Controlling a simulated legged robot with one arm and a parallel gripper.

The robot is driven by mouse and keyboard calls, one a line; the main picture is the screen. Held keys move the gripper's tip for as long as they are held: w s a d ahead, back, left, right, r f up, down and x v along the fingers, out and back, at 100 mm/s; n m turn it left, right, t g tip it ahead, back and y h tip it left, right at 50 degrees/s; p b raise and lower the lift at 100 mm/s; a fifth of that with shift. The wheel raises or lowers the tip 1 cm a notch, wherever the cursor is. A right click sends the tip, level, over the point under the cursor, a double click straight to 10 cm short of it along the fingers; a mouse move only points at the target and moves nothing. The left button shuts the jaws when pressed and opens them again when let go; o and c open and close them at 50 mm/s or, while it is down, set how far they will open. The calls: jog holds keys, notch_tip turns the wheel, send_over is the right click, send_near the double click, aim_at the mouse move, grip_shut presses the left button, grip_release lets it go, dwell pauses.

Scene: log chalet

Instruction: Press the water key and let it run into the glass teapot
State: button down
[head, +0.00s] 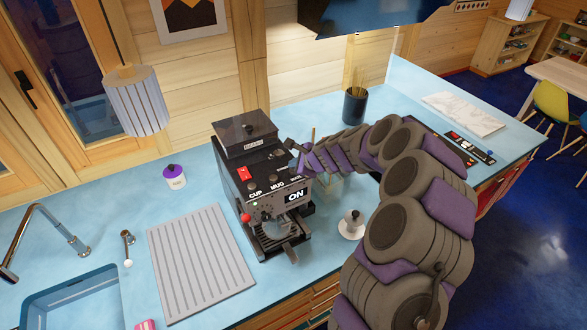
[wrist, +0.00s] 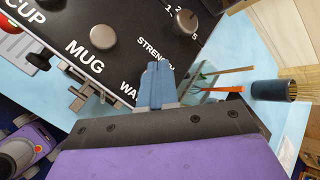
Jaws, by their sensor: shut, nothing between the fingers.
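The black coffee machine (head: 262,185) stands on the blue counter, with CUP and MUG lettering and a lit ON sign. In the wrist view its panel (wrist: 100,62) shows CUP, MUG, STRENGTH and a label starting "WA"; my gripper hides the rest, and the water key does not show clearly. My gripper (head: 292,147) is shut and empty at the panel's right end; its blue fingers (wrist: 155,68) lie close over that label. I cannot tell whether they touch it. A clear glass vessel (head: 327,187), perhaps the teapot, stands right of the machine, partly hidden by my arm.
A dark pot of sticks (head: 354,106) stands behind my arm. A pendant lamp (head: 136,100) hangs at left.

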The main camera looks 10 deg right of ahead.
jog(key=shift+r+p, duration=0.45)
jog(key=shift+r, duration=0.3)
notch_tip(320, 180, up, 5)
jog(key=p, duration=0.4)
dwell(0.6)
